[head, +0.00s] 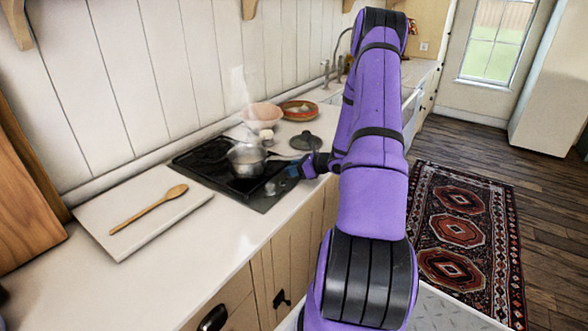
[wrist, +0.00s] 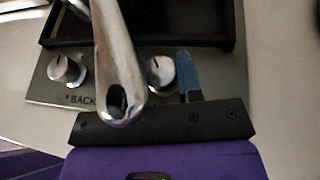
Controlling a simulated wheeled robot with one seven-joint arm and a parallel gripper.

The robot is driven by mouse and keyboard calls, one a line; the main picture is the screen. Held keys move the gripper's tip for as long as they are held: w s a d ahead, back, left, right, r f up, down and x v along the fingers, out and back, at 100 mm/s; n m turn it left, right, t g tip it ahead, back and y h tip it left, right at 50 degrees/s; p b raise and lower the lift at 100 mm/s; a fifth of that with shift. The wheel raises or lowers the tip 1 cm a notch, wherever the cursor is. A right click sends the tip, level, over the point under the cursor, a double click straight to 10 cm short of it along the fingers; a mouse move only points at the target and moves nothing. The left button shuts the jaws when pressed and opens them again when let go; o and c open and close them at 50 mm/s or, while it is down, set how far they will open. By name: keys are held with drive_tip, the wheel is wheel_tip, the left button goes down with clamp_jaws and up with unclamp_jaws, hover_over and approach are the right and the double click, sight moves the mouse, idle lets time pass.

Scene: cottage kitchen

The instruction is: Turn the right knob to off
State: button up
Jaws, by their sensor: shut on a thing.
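The right knob (wrist: 161,70) is a silver dial on the cooktop's front panel, in the wrist view. It is partly covered by the pot handle (wrist: 118,75), which passes over the panel just left of it. My gripper (head: 294,171) reaches the front right of the cooktop and is shut on the right knob. One blue finger (wrist: 187,72) shows against the knob's right side; the other finger is hidden by the handle. The left knob (wrist: 66,69) is free, with a "BACK" label beside it. The right knob's exact setting is hard to read.
A steaming metal pot (head: 245,160) stands on the black cooktop (head: 205,160), its handle close to my gripper. A dark lid (head: 305,141), an orange dish (head: 299,110) and a pink bowl (head: 260,116) stand behind. A wooden spoon (head: 150,208) lies on a white board (head: 135,232) at left.

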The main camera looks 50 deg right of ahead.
drive_tip(key=shift+a+m+h, duration=0.1)
drive_tip(key=shift+m+h, duration=0.2)
drive_tip(key=shift+h, duration=0.1)
drive_tip(key=m+h, duration=0.2)
drive_tip(key=h, duration=0.1)
drive_tip(key=shift+a+m+t, duration=0.15)
drive_tip(key=shift+m+t, duration=0.15)
drive_tip(key=shift+s+m+h, duration=0.1)
drive_tip(key=shift+m+h, duration=1.1)
drive_tip(key=shift+h, duration=0.2)
drive_tip(key=o, duration=0.9)
drive_tip(key=v, duration=1)
drive_tip(key=shift+s+a+r, duration=0.2)
drive_tip(key=shift+s+a, duration=0.05)
drive_tip(key=shift+s, duration=0.05)
